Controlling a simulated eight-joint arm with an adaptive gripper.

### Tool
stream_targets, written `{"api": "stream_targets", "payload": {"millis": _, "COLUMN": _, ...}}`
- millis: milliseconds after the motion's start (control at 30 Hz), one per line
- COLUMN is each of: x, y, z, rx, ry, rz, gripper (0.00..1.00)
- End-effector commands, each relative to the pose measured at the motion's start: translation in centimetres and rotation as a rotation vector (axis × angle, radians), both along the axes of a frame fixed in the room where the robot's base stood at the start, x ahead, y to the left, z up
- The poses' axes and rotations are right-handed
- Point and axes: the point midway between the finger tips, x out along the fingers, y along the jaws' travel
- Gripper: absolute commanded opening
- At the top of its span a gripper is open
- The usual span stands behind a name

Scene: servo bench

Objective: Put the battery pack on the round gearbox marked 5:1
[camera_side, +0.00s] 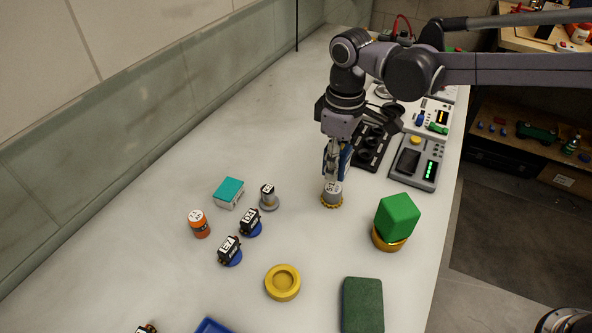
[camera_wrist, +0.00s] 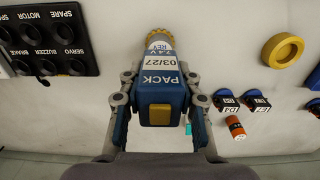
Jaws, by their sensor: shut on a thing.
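My gripper (camera_side: 337,165) points down and is shut on the blue battery pack (camera_wrist: 162,85). The pack has a white label reading PACK 03/27 and a yellow patch on its near end. It shows only partly between the fingers in the side view (camera_side: 345,159). The round gearbox (camera_side: 332,194) is a grey cylinder with a label that seems to read 5:1 and a toothed gold base. It stands upright directly below the pack. Its gold edge shows beyond the pack in the wrist view (camera_wrist: 160,38). I cannot tell whether pack and gearbox touch.
A green block (camera_side: 397,217) on a gold round base stands to the right. Two black servos (camera_side: 229,250) (camera_side: 250,222) on blue discs, an orange cylinder (camera_side: 199,223), a grey cylinder (camera_side: 268,197) and a teal-topped box (camera_side: 228,192) stand left. A yellow dish (camera_side: 283,282) is in front.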

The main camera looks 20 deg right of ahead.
Motion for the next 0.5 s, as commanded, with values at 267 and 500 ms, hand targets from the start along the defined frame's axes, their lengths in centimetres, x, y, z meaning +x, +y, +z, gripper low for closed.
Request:
{"api": "stream_targets", "payload": {"millis": 267, "x": 0.0, "y": 0.1, "z": -3.3, "rx": 0.000, "ry": 0.000, "rz": 0.000, "gripper": 0.00}}
{"api": "stream_targets", "payload": {"millis": 500, "x": 0.0, "y": 0.0, "z": -4.0, "rx": 0.000, "ry": 0.000, "rz": 0.000, "gripper": 0.00}}
